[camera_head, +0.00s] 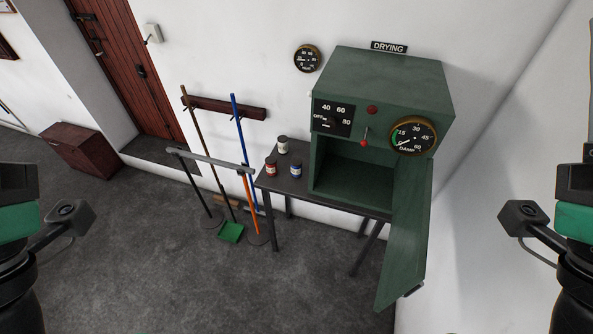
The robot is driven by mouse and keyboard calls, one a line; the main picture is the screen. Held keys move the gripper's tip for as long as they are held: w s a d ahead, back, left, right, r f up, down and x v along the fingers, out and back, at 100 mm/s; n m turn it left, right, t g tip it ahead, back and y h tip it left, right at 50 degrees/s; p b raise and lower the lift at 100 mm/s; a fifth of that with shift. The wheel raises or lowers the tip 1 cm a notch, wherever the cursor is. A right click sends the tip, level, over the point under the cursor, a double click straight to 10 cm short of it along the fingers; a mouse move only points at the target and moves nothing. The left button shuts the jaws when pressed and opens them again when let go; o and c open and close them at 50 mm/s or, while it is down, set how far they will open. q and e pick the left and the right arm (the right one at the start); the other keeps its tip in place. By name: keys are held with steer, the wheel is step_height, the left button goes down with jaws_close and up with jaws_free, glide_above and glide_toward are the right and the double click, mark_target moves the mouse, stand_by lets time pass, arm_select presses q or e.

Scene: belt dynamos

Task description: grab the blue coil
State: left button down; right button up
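I see no blue coil that I can make out in this view. The nearest blue things are a small blue jar (296,170) with a pale label on the dark table and a long blue handle (243,140) leaning at the wall. The green drying cabinet (380,80) stands on the table with its door (408,235) swung open. Its inside (355,182) looks empty. Parts of my two arms show at the left and right picture edges, but the gripper fingers are out of view.
The dark table (275,184) also holds a red jar (271,167) and a pale jar (283,145). A rail (210,158) with brooms and a green dustpan (230,232) stands left of it. A brown chest (88,150) is farther left. The grey floor in front is clear.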

arm_select(q)
steer(key=c, duration=1.5)
jaws_free()
steer(key=shift+c, duration=0.2)
steer(key=o, duration=1.5)
